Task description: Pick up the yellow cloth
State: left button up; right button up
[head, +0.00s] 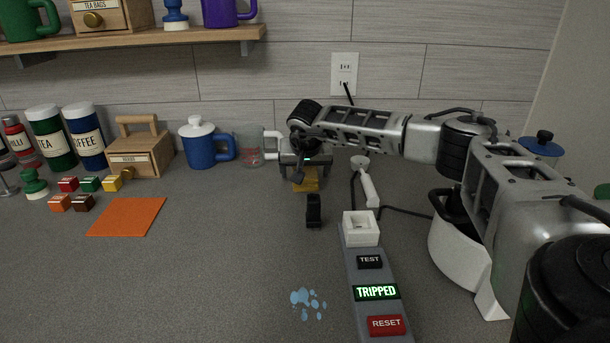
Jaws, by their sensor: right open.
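The yellow cloth (305,184) lies on the grey counter, below the outlet. It is partly hidden behind my right gripper. My right gripper (310,195) reaches in from the right over the cloth, pointing down, open. One dark finger shows on the near side of the cloth; the other finger is hidden. I cannot tell whether the fingers touch the cloth. My left gripper is not in view.
A power strip (352,268) reading TRIPPED lies in front, with a blue spill (307,302) beside it. A white plug and cord (366,185) lie right of the gripper. A blue mug (202,146), glass cup (249,153) and orange mat (127,216) are left.

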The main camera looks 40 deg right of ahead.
jog(key=shift+f, duration=0.15)
jog(key=shift+c, duration=0.3)
jog(key=c, duration=1)
notch_tip(320, 180, up, 28)
jog(key=shift+r+p, duration=0.25)
jog(key=shift+p, duration=0.25)
jog(key=shift+o, duration=0.4)
